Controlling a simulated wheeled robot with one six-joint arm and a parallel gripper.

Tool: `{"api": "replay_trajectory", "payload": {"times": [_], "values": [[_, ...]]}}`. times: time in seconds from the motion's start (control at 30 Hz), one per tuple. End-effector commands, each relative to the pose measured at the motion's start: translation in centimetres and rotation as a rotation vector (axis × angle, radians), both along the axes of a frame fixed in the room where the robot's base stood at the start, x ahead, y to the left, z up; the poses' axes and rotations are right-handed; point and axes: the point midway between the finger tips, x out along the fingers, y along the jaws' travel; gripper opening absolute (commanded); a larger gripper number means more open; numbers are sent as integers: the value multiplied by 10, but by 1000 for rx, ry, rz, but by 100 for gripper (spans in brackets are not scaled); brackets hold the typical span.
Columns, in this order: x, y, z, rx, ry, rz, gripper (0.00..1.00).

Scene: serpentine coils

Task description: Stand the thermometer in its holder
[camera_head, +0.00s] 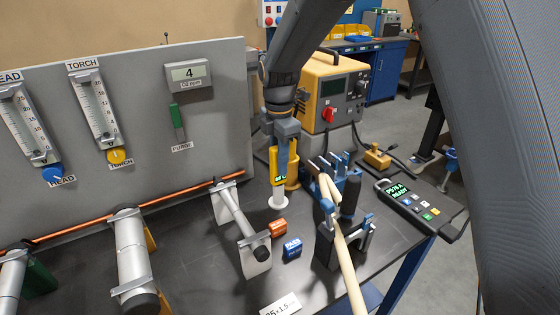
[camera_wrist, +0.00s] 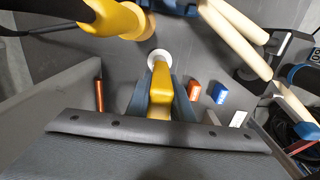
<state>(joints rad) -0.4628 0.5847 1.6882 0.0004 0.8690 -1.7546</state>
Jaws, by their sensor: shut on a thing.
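The thermometer (camera_head: 274,165) is yellow, with a small lit green display and a white stem ending in a white disc. It is upright in my gripper (camera_head: 284,160), which is shut on it. In the wrist view its yellow body (camera_wrist: 160,85) lies between my two fingers (camera_wrist: 162,100), with the white disc (camera_wrist: 158,56) beyond. I cannot tell whether the disc touches the bench.
An orange block (camera_head: 279,228) and a blue block (camera_head: 292,248) lie in front. A blue rack (camera_head: 345,180) with pale rods stands right. A clamped tube (camera_head: 238,215) and the grey panel (camera_head: 215,130) are left. A yellow machine (camera_head: 330,95) stands behind.

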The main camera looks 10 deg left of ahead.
Motion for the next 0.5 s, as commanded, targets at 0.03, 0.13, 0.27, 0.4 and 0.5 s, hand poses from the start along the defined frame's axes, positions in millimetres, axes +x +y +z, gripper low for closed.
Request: {"api": "replay_trajectory", "payload": {"times": [0.03,0.13,0.27,0.4,0.5], "values": [[0,0,0,0,0,0,0],[0,0,0,0,0,0,32],[0,0,0,0,0,0,42],[0,0,0,0,0,0,42],[0,0,2,1,-1,0,42]]}}
